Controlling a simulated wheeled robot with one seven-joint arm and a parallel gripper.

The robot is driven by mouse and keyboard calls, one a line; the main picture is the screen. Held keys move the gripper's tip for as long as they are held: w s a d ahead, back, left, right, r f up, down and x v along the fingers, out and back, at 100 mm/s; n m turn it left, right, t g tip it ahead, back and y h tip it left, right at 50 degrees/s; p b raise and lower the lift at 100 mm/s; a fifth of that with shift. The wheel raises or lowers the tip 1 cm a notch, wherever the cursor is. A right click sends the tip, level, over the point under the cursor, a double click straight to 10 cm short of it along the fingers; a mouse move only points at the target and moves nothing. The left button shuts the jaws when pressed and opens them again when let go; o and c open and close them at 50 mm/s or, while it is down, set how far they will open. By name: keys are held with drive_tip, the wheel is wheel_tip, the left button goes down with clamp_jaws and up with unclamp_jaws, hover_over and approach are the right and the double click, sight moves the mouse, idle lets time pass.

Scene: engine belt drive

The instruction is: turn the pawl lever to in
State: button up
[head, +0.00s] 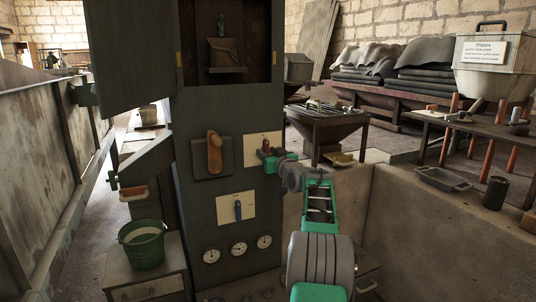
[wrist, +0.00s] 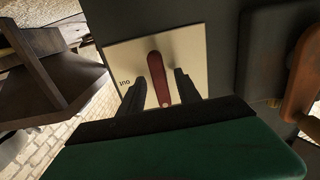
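The pawl lever (wrist: 157,75) is a dark red handle on a cream plate (wrist: 195,48), with a small pale dot near one end. In the wrist view it stands nearly upright, tilted slightly, and upside-down lettering that looks like "out" is at the plate's left edge. My gripper (wrist: 160,78) is open, with one dark finger on each side of the lever and a visible gap to each. In the head view the red lever (head: 266,144) is on the cabinet's right side, with my green gripper (head: 267,156) in front, hiding its lower part and much of the plate.
The dark cabinet (head: 228,112) also carries a brown handle (head: 214,153), a blue-grey lever (head: 238,210) on a lower cream plate, and several gauges (head: 238,247). A green bucket (head: 143,243) stands at lower left. A concrete wall (head: 425,235) is to the right of my arm.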

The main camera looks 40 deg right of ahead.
drive_tip(key=p+v, duration=0.1)
drive_tip(key=v, duration=0.6)
drive_tip(key=shift+s, duration=0.4)
drive_tip(key=shift+a+r, duration=0.1)
drive_tip(key=shift+a, duration=0.1)
